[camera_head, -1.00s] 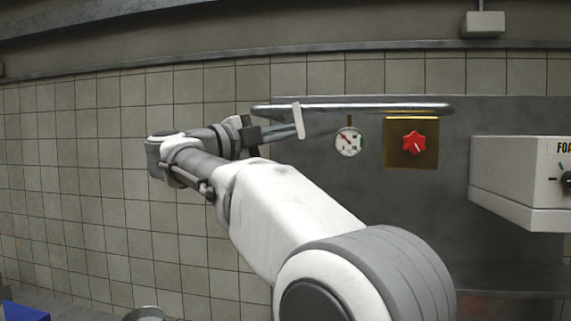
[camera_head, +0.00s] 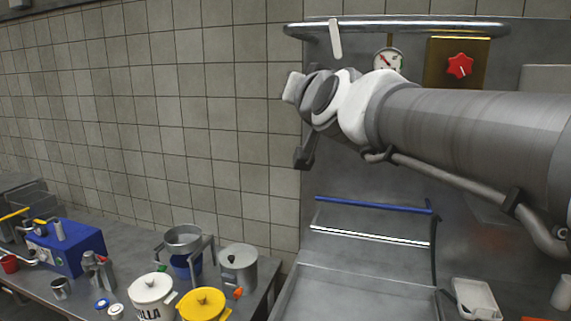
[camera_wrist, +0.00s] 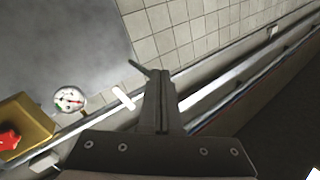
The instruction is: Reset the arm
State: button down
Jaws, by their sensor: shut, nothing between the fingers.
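My gripper (camera_wrist: 157,74) shows in the wrist view with its fingers together and nothing between them. It points toward the tiled wall, with a metal rail (camera_wrist: 215,88) passing behind it. In the head view my arm reaches in from the right edge across the upper middle. Its far end is in front of the wall, below the left part of the rail (camera_head: 400,27). The fingers cannot be made out clearly there.
A red knob (camera_head: 460,66) on a brass plate and a round gauge (camera_head: 388,60) are behind my arm. Below left, a counter holds a blue machine (camera_head: 68,247), a white pot (camera_head: 152,290), a yellow pot (camera_head: 202,304) and a steel pot (camera_head: 239,268). A sink area lies below.

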jog(key=s+d+f+g+h, duration=0.1)
jog(key=s+d+f+g, duration=0.3)
jog(key=s+f, duration=0.4)
jog(key=s+d+f+n+g+h, duration=0.1)
jog(key=s+d+f+g, duration=0.3)
jog(key=s+f, duration=0.4)
jog(key=s+d+f+g+h, duration=0.1)
jog(key=s+d+f+g, duration=0.3)
jog(key=s+f, duration=0.4)
notch_tip(320, 180, down, 7)
jog(key=shift+s+d+r+n+h, duration=0.1)
jog(key=shift+s+d+n+h, duration=0.1)
jog(key=shift+s+n+h, duration=0.2)
jog(key=shift+d, duration=0.2)
